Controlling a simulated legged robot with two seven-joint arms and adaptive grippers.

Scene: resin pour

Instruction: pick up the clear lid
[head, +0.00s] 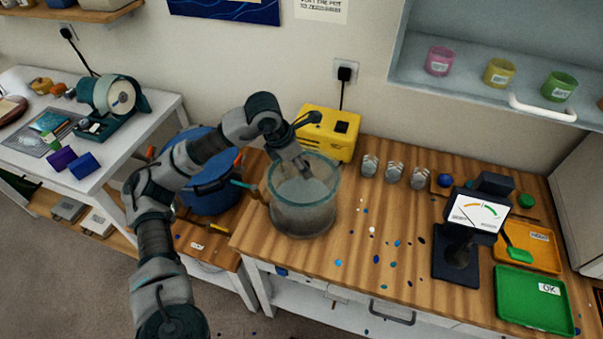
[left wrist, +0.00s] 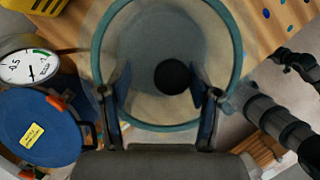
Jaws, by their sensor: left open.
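The clear lid (left wrist: 150,40) appears in the left wrist view as a see-through disc inside a teal ring, with a round black knob (left wrist: 173,77) near its middle. In the head view, the clear vessel (head: 303,215) with a teal rim stands on the wooden bench, and the lid is hard to tell from it. My left gripper (head: 303,168) is over the vessel's top. In the left wrist view my left gripper (left wrist: 162,75) is open, its fingers on either side of the knob. I cannot tell whether they touch anything. My right gripper is not in view.
A blue pot (head: 213,190) stands close to the vessel's left, and a yellow box (head: 328,133) stands behind it. Several small clear cups (head: 394,171), a dial gauge stand (head: 470,230), and green (head: 530,312) and orange trays are to the right. Coloured specks dot the bench.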

